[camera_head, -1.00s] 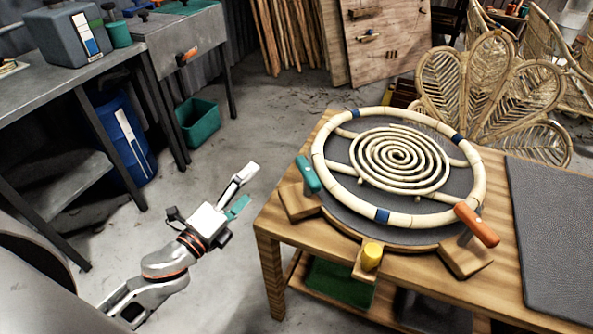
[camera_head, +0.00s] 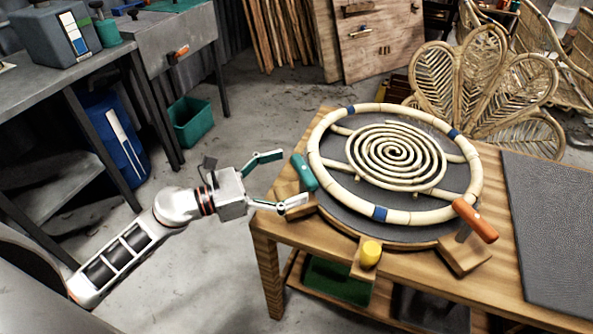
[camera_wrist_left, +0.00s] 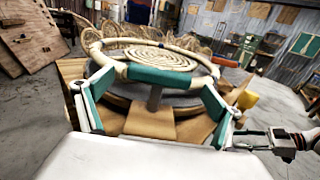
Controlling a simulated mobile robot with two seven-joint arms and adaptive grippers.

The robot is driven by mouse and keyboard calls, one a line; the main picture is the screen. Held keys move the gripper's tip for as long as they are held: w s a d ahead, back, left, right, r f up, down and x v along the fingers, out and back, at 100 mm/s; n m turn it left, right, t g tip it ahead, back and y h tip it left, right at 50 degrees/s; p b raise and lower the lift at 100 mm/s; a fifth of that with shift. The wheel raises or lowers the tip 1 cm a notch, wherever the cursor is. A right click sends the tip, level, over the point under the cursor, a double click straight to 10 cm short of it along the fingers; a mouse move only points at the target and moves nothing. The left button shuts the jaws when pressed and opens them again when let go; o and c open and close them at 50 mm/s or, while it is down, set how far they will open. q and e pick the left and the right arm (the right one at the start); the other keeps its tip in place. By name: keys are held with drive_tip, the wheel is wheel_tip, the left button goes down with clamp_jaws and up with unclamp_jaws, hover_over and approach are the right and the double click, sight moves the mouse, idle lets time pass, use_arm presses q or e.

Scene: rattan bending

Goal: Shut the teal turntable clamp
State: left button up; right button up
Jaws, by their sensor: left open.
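The teal turntable clamp (camera_head: 304,172) stands at the left edge of the round turntable (camera_head: 341,208), its teal handle tilted on a wooden block. My left gripper (camera_head: 285,179) is open and empty just left of the handle, with its fingertips spread to either side of it. In the left wrist view the teal handle (camera_wrist_left: 160,76) lies crosswise ahead, between the two fingers. No contact with it shows clearly.
A pale rattan ring (camera_head: 318,143) with blue bands and a rattan spiral (camera_head: 392,155) lie on the turntable. An orange-handled clamp (camera_head: 475,220) and a yellow knob (camera_head: 370,253) sit at its front. The wooden table (camera_head: 310,244) stands under it; open floor lies left.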

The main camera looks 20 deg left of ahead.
use_arm(q)
drive_tip(key=shift+x, duration=0.9)
drive_tip(key=shift+w+d, duration=0.15)
drive_tip(key=c, duration=1)
drive_tip(key=shift+c, duration=0.5)
use_arm(e)
drive_tip(key=shift+s+f, duration=0.2)
drive_tip(key=shift+s, duration=0.25)
use_arm(q)
drive_tip(key=shift+f, duration=0.1)
